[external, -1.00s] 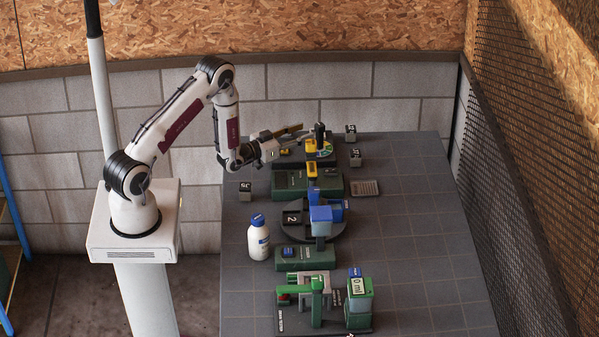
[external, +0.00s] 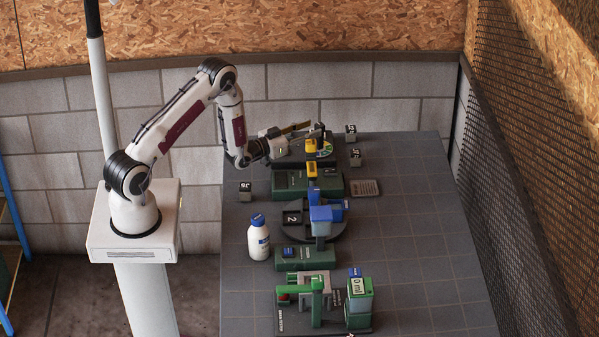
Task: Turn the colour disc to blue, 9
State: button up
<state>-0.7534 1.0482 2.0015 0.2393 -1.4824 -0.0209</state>
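The colour disc (external: 325,152) is a small flat disc with coloured segments at the back of the table. A yellow post (external: 311,148) stands at its front left edge and hides part of it. I cannot read which colour or number is selected. My gripper (external: 312,130) reaches in from the left, at the back edge of the disc. Its fingers look near or above the disc. A dark upright part shows at the fingertips. I cannot tell whether the fingers touch it or are closed on it.
A green dispenser (external: 359,300) stands at the front. The table's right side is clear.

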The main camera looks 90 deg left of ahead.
aim_at(314, 131)
jog(key=shift+x, duration=2.35)
grip_shut()
